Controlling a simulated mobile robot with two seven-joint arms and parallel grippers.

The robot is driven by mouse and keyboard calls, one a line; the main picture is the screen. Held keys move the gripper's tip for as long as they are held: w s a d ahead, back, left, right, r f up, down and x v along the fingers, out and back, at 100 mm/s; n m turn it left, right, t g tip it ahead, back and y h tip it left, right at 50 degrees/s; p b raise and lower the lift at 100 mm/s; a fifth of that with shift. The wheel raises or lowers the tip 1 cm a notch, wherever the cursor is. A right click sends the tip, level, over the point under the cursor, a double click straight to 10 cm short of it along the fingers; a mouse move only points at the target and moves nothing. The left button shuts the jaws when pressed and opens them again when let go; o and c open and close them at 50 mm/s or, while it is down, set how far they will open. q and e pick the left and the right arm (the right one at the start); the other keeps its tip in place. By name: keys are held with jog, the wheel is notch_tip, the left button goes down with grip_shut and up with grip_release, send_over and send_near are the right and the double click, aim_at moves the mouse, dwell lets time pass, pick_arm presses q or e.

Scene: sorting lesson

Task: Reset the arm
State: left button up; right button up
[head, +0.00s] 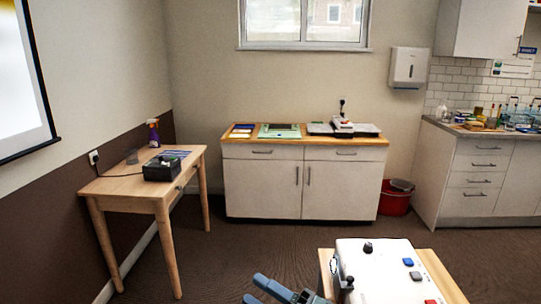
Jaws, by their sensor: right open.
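My right gripper (258,289) is at the bottom edge of the head view, left of the near wooden table (441,276). Its blue-grey fingers stand apart, open, with nothing seen between them. Most of that arm is hidden below the frame or beside a white box (385,270) with blue and red buttons on the near table. My left gripper does not show.
A wooden table (128,187) at the left bears a black box (161,172) and a spray bottle. A white cabinet (262,187) stands at the back wall, with a red bucket (394,199) beside it. The brown floor (240,247) between them is clear.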

jog(key=s+d+f+m+t+h, duration=0.3)
jog(key=d+f+m+t+h, duration=0.45)
jog(key=m, duration=0.95)
jog(key=s+d+f+m+g+h, duration=0.3)
jog(key=s+d+f+m+h, duration=0.1)
jog(key=s+f+m, duration=0.1)
jog(key=s+d+f+m+g+h, duration=0.3)
jog(key=s+d+f+m+h, duration=0.1)
jog(key=s+f, duration=0.4)
jog(key=shift+d+f+m+g+p, duration=0.2)
jog(key=shift+f+m+g+p, duration=0.2)
jog(key=shift+f, duration=0.55)
